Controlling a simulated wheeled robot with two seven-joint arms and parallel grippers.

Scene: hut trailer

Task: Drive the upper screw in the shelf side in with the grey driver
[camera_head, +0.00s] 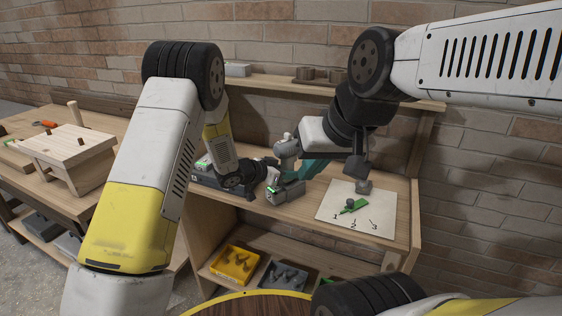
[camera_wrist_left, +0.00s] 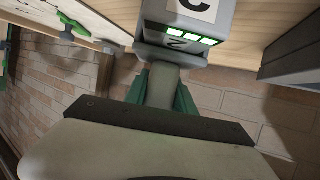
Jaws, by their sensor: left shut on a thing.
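The grey driver (camera_head: 285,148) stands upright on the bench, its battery (camera_head: 286,192) showing green lights. My left gripper (camera_head: 273,170) reaches in from the left and is shut on its handle. In the left wrist view the handle (camera_wrist_left: 160,88) runs up to the battery (camera_wrist_left: 180,38) with lit green bars, teal parts lying on both sides of it.
The pale board (camera_head: 385,212) carries numbers 1 to 3, small dark items and a green piece (camera_head: 354,206). A dark station (camera_head: 205,178) sits left of the driver. Yellow (camera_head: 235,264) and grey (camera_head: 285,275) trays lie on the lower shelf. A brick wall stands behind.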

